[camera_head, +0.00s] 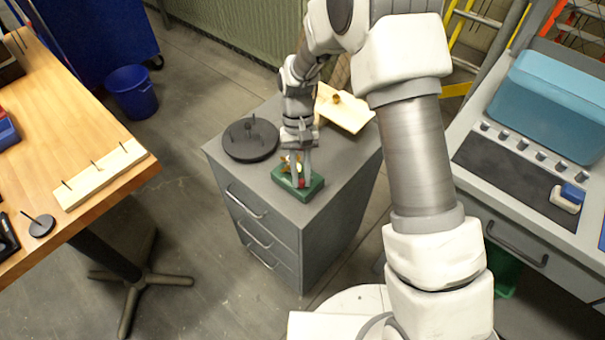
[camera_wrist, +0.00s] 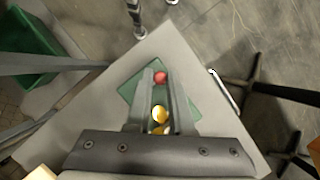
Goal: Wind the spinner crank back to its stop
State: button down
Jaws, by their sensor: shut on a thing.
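The spinner has a green block base (camera_head: 312,189) and stands on the near part of the grey drawer cabinet's top. Its brass-coloured parts (camera_wrist: 160,115) show between my fingers in the wrist view. The crank's red knob (camera_wrist: 160,77) sits between my fingertips, and it also shows low at the fingers in the head view (camera_head: 301,183). My gripper (camera_wrist: 160,80) points down over the spinner and is shut on the red knob. The crank arm and its stop are hidden or too small to make out.
A round black disc with a post (camera_head: 250,140) stands left of my gripper on the cabinet top (camera_head: 225,168). A pale wooden board with a knob (camera_head: 343,106) lies behind. A wooden table (camera_head: 100,195) is at left, and a counter (camera_head: 475,170) at right.

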jog(key=shift+m, duration=0.3)
jog(key=c, duration=0.8)
grip_release()
jog(key=d+p+v, duration=0.1)
jog(key=p+v, duration=0.1)
jog(key=v, duration=1.5)
jog(key=shift+w+a+r, duration=0.15)
jog(key=shift+a+r, duration=0.1)
jog(key=shift+a, duration=0.2)
